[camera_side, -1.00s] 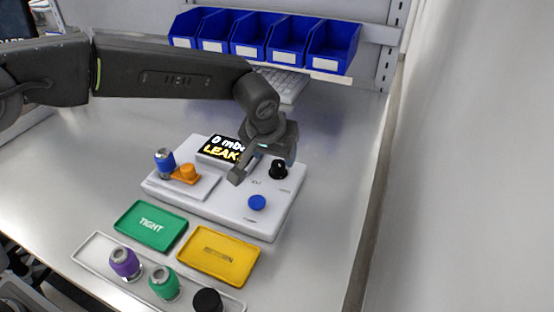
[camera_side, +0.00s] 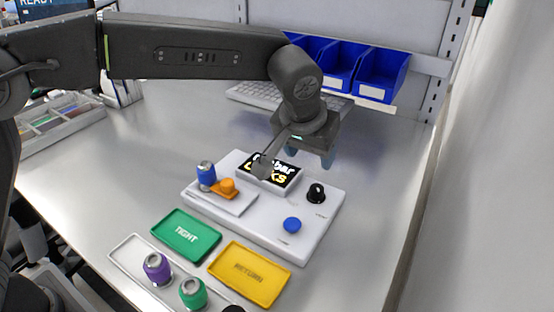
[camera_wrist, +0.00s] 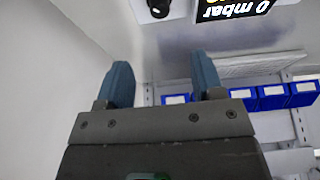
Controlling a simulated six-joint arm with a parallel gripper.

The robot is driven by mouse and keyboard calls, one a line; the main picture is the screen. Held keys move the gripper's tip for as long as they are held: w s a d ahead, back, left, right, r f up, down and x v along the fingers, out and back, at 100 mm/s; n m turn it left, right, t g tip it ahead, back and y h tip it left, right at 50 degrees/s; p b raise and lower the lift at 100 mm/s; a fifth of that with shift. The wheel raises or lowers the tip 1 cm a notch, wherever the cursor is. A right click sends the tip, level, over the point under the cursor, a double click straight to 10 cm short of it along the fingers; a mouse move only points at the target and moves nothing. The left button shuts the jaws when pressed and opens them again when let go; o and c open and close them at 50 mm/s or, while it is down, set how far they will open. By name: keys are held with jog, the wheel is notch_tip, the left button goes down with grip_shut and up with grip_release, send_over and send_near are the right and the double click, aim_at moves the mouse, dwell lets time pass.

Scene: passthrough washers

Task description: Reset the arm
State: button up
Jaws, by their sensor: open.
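My gripper (camera_side: 311,156) is open and empty above the back right part of the white leak-tester box in the side view. In the wrist view its two blue fingers (camera_wrist: 160,65) stand apart with nothing between them. The tester (camera_side: 262,228) carries a display (camera_side: 284,174) with white and yellow text, partly hidden by my wrist parts. A blue fitting (camera_side: 206,174) stands on the tester's left side beside an orange piece (camera_side: 228,186). A black knob (camera_side: 316,193) and a blue button (camera_side: 292,225) are on its right.
A green TIGHT tray (camera_side: 186,236) and a yellow RETURN tray (camera_side: 250,273) lie in front. Purple (camera_side: 157,268) and green (camera_side: 192,293) fittings stand in a pale tray (camera_side: 124,252). Blue bins (camera_side: 381,73) and a keyboard (camera_side: 250,95) are behind. The table's right side is clear.

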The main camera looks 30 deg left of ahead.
jog(key=s+a+r, duration=0.3)
jog(key=s+a, duration=0.2)
jog(key=a, duration=0.2)
jog(key=s+a+r, duration=0.4)
jog(key=a, duration=0.4)
jog(key=s+a+f, duration=0.2)
jog(key=s+a, duration=0.2)
jog(key=s, duration=0.4)
jog(key=s+a+f+t, duration=0.1)
jog(key=s+a+f, duration=0.2)
jog(key=s, duration=0.6)
jog(key=shift+a+f, duration=0.25)
jog(key=shift+a, duration=0.95)
